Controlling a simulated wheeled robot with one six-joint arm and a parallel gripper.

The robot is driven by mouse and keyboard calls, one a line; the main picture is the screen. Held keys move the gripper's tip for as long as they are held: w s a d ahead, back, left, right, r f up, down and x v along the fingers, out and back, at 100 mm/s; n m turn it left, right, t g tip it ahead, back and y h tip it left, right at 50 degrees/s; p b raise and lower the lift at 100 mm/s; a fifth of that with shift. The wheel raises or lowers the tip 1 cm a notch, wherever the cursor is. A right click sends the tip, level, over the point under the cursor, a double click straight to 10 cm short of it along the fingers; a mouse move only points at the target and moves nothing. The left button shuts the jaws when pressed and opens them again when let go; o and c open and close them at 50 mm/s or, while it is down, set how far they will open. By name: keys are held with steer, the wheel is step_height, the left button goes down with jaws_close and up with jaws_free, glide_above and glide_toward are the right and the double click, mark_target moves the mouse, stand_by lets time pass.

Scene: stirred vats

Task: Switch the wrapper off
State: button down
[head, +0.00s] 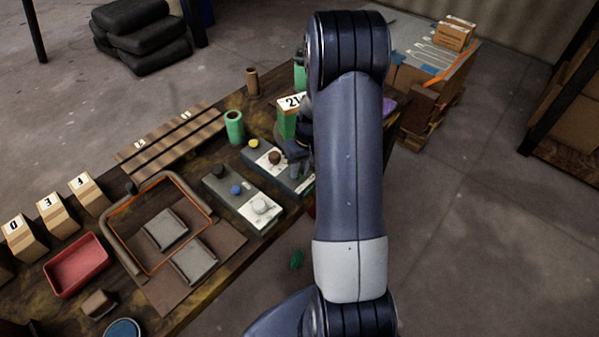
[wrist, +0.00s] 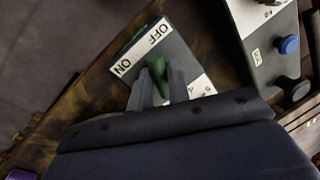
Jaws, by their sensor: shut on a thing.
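In the wrist view a grey switch box (wrist: 183,58) carries a white plate (wrist: 141,49) marked ON and OFF. A green handle (wrist: 157,68) stands at this box, between my two fingertips. My gripper (wrist: 160,84) is shut on the green handle. Which mark the handle is set to I cannot tell, as the fingers and wrist hide its base. Part of a second white label shows beside the right finger. In the head view my arm covers most of this spot, and only a dark part of my gripper (head: 299,152) shows left of the arm.
A neighbouring grey control box (head: 225,189) has a blue button (head: 236,190) and a grey knob (head: 261,206); in the wrist view its blue button (wrist: 288,45) is at the right. A green cylinder (head: 234,127) and a block marked 21 (head: 288,121) stand nearby.

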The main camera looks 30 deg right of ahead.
steer(key=shift+m+t+b, duration=0.5)
steer(key=shift+m+b, duration=0.2)
steer(key=shift+m, duration=1.6)
steer(key=c, duration=1.4)
jaws_free()
steer(key=shift+s, duration=0.1)
steer(key=shift+o, duration=0.2)
steer(key=shift+r, duration=0.1)
steer(key=w+v, duration=0.1)
steer(key=v, duration=0.9)
steer(key=shift+s+r, duration=0.3)
steer(key=shift+s, duration=0.2)
